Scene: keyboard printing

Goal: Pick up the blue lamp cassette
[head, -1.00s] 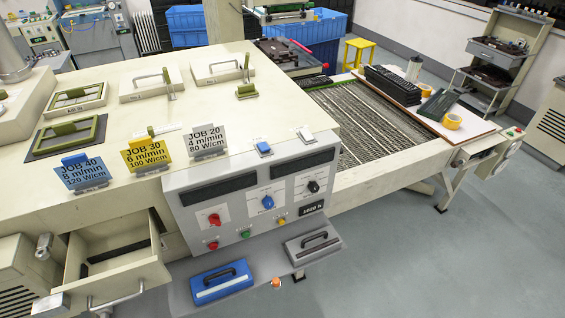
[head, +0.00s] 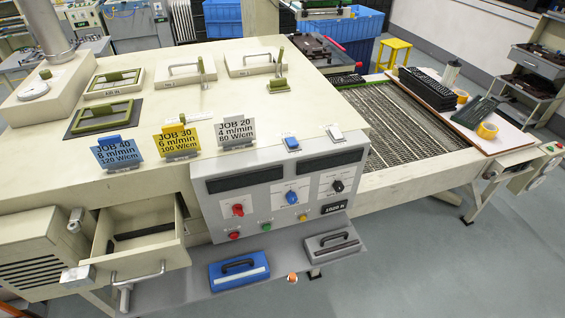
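The blue lamp cassette (head: 239,271) lies on the grey shelf below the control panel, in the lower middle of the head view. It is a flat blue box with a dark handle on top and a pale strip along its front. A grey cassette (head: 332,246) with a dark handle lies to its right on the same shelf, apart from it. Neither of my grippers is in view.
An open, pulled-out drawer (head: 150,262) with a bar handle stands left of the shelf (head: 180,290). The control panel (head: 275,195) with knobs and buttons rises behind the cassettes. A conveyor (head: 400,120) runs off to the right. The floor at lower right is clear.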

